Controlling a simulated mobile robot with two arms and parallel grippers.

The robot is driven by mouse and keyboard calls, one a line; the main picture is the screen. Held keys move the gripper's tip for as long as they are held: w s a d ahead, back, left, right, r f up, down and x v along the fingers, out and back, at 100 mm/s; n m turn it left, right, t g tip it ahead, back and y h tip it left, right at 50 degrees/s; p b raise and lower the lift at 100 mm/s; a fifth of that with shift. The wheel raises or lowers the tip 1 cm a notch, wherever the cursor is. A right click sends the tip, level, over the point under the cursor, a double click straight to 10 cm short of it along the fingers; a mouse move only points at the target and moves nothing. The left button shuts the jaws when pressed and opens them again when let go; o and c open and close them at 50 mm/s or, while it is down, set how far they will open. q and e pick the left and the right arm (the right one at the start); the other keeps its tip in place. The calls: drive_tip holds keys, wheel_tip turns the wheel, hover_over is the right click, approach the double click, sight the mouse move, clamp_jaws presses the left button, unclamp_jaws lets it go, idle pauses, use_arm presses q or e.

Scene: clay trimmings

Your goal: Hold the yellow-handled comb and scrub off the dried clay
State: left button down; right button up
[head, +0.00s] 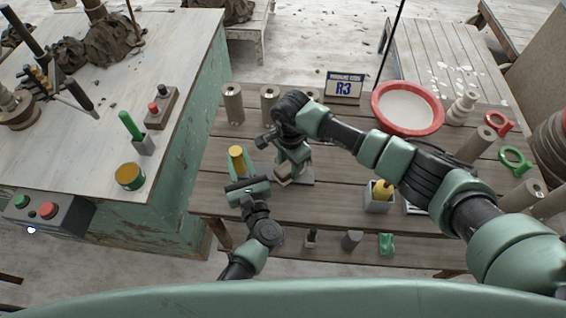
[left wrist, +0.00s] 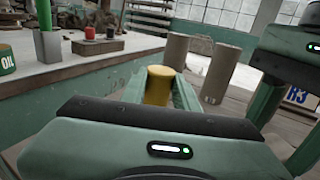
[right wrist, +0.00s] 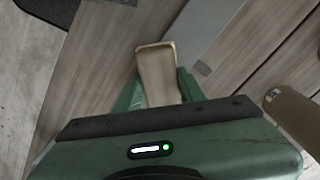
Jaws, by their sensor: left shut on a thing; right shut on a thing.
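My left gripper (head: 237,165) is shut on the yellow handle (head: 236,153) of the comb, above the left part of the plank table. The yellow handle also shows between the fingers in the left wrist view (left wrist: 159,84); the comb's teeth are hidden. My right gripper (head: 290,169) is just to the right of it, pointing down. It is shut on a tan, wooden-looking block (head: 283,181), which shows between the fingers in the right wrist view (right wrist: 157,75). The two held things are apart. I cannot make out the dried clay.
The plank table (head: 335,220) holds grey-brown cylinders (head: 232,103) at the back, an R3 sign (head: 344,86), a red-rimmed basin (head: 408,106) and a grey holder (head: 379,203) with a yellow thing. A green workbench (head: 170,200) stands at the left.

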drive_tip(key=shift+w+d+f, duration=0.1)
drive_tip(key=shift+w+d, duration=0.1)
drive_tip(key=shift+w, duration=0.8)
drive_tip(key=shift+w+d, duration=0.15)
drive_tip(key=shift+w, duration=0.8)
drive_tip(key=shift+s+d, duration=0.15)
drive_tip(key=shift+d, duration=0.7)
drive_tip(key=shift+s+d, duration=0.15)
drive_tip(key=shift+s, duration=0.05)
drive_tip(key=s, duration=0.4)
drive_tip(key=shift+a, duration=0.3)
drive_tip(key=shift+w+d, duration=0.1)
drive_tip(key=shift+d, duration=1)
use_arm(q)
drive_tip(key=shift+r, duration=0.1)
use_arm(e)
drive_tip(key=w, duration=0.4)
drive_tip(key=shift+d, duration=0.25)
wheel_tip(320, 180, up, 8)
drive_tip(key=shift+a, duration=0.1)
